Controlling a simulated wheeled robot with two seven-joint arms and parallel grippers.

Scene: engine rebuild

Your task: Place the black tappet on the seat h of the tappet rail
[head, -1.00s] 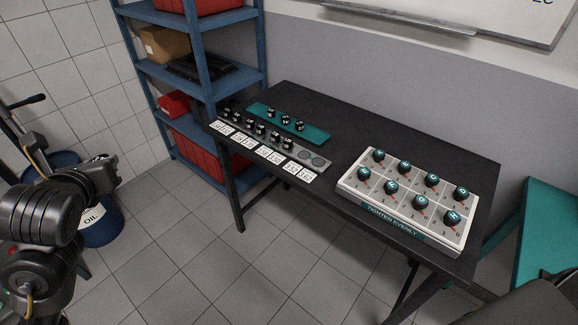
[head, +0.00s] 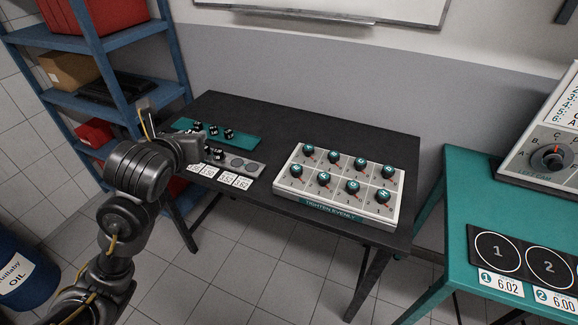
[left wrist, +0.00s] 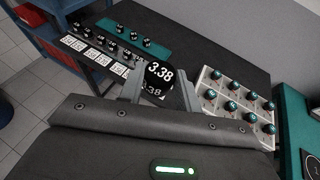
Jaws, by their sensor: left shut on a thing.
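My left gripper (left wrist: 160,95) is shut on a black tappet (left wrist: 158,73) marked 3.38 on its top. In the head view the left gripper (head: 198,150) is over the left part of the table, in front of the tappet rail (head: 261,168); I cannot make out the tappet there. The grey rail has two bare round seats at its right end, and black tappets stand on it further left. The arm hides much of the rail. In the left wrist view the rail (left wrist: 117,66) shows several tappets; its right end is hidden. Seat letters are not readable. My right gripper is not in view.
A teal tray (head: 249,142) with three black tappets lies behind the rail. White number cards (head: 226,178) lie along its front. A white box with several knobs (head: 297,203) stands on the right of the black table (head: 330,130). A blue shelf (head: 175,60) stands at the left.

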